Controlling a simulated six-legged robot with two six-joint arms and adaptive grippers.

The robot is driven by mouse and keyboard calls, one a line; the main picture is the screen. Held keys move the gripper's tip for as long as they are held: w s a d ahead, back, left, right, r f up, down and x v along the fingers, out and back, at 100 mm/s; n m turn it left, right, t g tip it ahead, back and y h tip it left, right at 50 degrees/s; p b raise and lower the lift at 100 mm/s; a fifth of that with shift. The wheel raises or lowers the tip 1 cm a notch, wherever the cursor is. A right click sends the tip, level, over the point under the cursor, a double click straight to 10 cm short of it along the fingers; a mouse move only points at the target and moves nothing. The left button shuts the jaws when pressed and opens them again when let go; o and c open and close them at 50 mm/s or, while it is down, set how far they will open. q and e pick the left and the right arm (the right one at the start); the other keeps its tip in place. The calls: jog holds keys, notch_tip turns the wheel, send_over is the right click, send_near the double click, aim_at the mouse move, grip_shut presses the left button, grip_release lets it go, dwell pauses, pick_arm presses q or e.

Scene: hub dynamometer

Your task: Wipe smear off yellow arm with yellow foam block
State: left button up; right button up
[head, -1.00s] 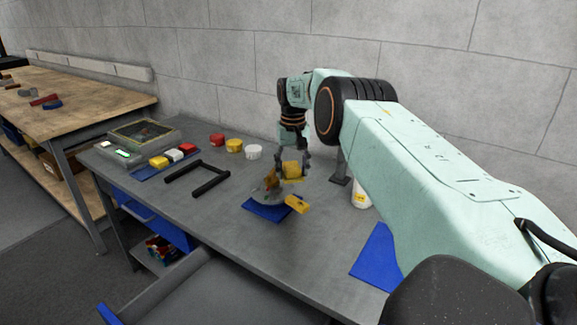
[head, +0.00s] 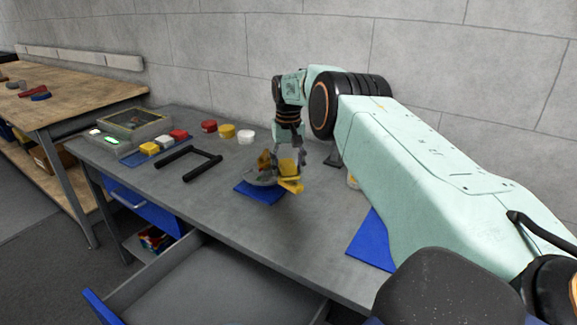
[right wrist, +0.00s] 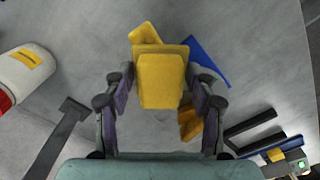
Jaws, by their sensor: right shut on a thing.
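My right gripper (head: 289,163) is shut on the yellow foam block (head: 288,166) and holds it low over the bench. In the right wrist view the foam block (right wrist: 160,83) sits between the two fingers. The yellow arm (head: 291,186) sticks out at the right of a grey round hub device (head: 264,180) on a blue mat. The foam is just above or against the yellow arm; I cannot tell whether they touch. In the wrist view the yellow arm (right wrist: 145,34) shows partly behind the foam. No smear can be made out. My left gripper is out of view.
The blue mat (head: 258,195) lies under the hub. A black U-shaped frame (head: 188,164), small colored blocks and round pots stand to the left. A white container (right wrist: 24,72) and another blue mat (head: 371,243) are at the right. An open drawer (head: 215,285) juts out in front.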

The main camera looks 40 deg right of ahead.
jog(key=shift+a, duration=0.1)
jog(key=shift+d+f, duration=0.1)
jog(key=shift+d, duration=0.15)
jog(key=shift+a, duration=0.2)
jog(key=shift+f, duration=0.1)
jog(key=shift+w+d+f, duration=0.1)
jog(key=shift+d+f, duration=0.05)
jog(key=shift+f, duration=0.15)
jog(key=shift+f, duration=0.1)
jog(key=shift+f+b, duration=0.4)
jog(key=shift+b, duration=0.05)
